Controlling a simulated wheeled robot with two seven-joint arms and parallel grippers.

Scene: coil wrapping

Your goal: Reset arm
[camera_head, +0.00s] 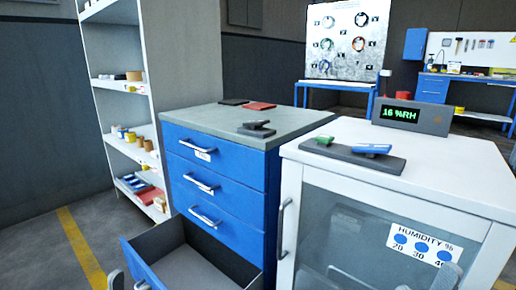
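Only the grey fingertips of my grippers show, at the bottom edge. My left gripper (128,283) is at the lower left, by the front of the open bottom drawer (143,264). Its tips stand apart with nothing seen between them. My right gripper (425,283) is at the lower right, in front of the white cabinet (455,185). Its tips also stand apart, with nothing seen between them. The rest of both arms is out of view.
The blue drawer unit (215,180) has its bottom drawer pulled out; the visible inside looks empty. A humidity display (415,115) and a dark holder with green and blue items (350,155) sit on the cabinet. A shelf (130,110) stands left.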

